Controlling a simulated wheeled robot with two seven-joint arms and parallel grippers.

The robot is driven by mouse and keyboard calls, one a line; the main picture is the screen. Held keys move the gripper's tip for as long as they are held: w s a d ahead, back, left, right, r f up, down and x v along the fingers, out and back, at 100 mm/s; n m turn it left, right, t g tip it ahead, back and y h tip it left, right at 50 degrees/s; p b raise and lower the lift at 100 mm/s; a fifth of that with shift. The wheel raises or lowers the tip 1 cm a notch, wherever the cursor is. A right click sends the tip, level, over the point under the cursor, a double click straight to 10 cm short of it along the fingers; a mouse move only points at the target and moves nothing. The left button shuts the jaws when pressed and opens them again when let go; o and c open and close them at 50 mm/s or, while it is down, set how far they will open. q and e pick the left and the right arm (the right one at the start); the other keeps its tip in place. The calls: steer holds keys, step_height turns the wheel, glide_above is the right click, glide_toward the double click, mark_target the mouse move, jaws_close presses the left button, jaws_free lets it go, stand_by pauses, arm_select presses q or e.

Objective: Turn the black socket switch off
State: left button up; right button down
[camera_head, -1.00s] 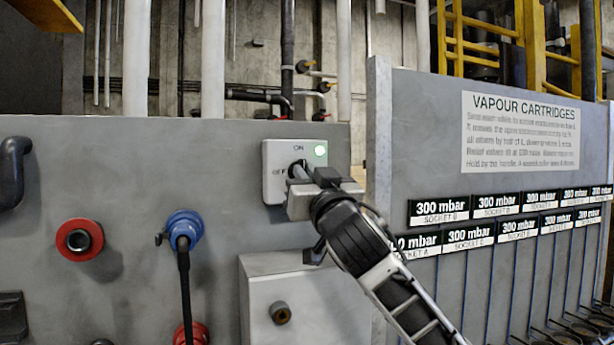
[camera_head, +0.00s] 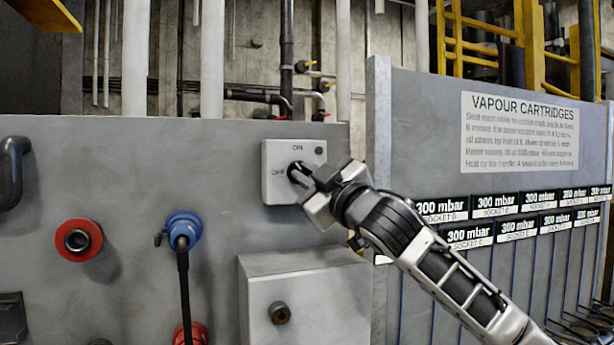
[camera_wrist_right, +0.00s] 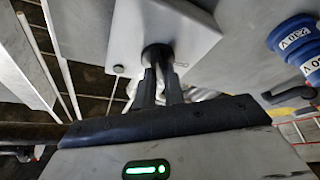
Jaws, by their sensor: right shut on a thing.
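The switch box (camera_head: 282,158) is a pale plate on the grey panel, marked ON at the top and OFF at the left. Its black rotary knob (camera_head: 297,172) sits in the middle and is partly hidden by my gripper; its exact angle is hard to tell. The small lamp (camera_head: 319,150) at its upper right is dark. My right gripper (camera_head: 304,180) is shut on the knob from the lower right and is rolled. In the right wrist view the gripper fingers (camera_wrist_right: 160,88) close on the black knob (camera_wrist_right: 156,55) against the plate. My left gripper is not in view.
A blue socket with a plugged cable (camera_head: 184,229) and a red socket (camera_head: 78,239) are to the left. A grey box (camera_head: 305,300) juts out below the switch. The vapour cartridge panel (camera_head: 420,110) with labelled slots stands at the right.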

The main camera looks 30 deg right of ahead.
steer(key=n+g+y, duration=0.1)
steer(key=n, duration=0.2)
steer(key=n+y, duration=0.1)
steer(key=n, duration=0.2)
steer(key=shift+d+r+n+g, duration=0.1)
steer(key=shift+r+n+g, duration=0.05)
steer(key=shift+n+g, duration=1.15)
steer(key=shift+n, duration=1.3)
steer(key=c, duration=1.5)
jaws_free()
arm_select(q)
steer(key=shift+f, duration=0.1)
arm_select(e)
steer(key=shift+s, duration=0.15)
